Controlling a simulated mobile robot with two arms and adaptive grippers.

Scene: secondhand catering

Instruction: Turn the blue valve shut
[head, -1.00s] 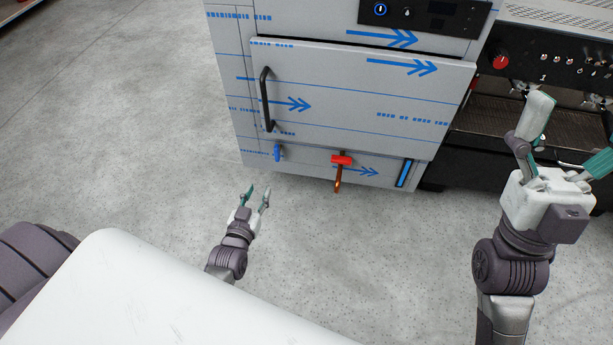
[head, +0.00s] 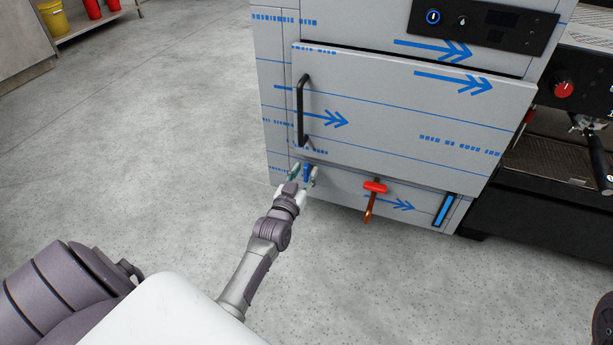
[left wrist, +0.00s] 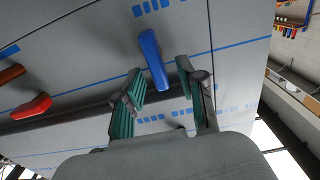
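The blue valve (head: 307,172) sits low on the left of the machine's front, below the door handle. In the left wrist view its blue lever (left wrist: 153,58) points toward the gripper, with its end near the gap between the fingertips. My left gripper (head: 302,174) is open, one finger on each side of the lever. In the left wrist view the fingers (left wrist: 162,84) stand apart, and I cannot see either touching the lever. My right gripper is out of the head view; only a dark piece of my arm shows at the lower right edge.
A red-handled valve (head: 374,187) with a copper spout is to the right of the blue one. The door's black handle (head: 301,110) is just above. A coffee machine (head: 562,90) stands at the right. The floor at left is clear.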

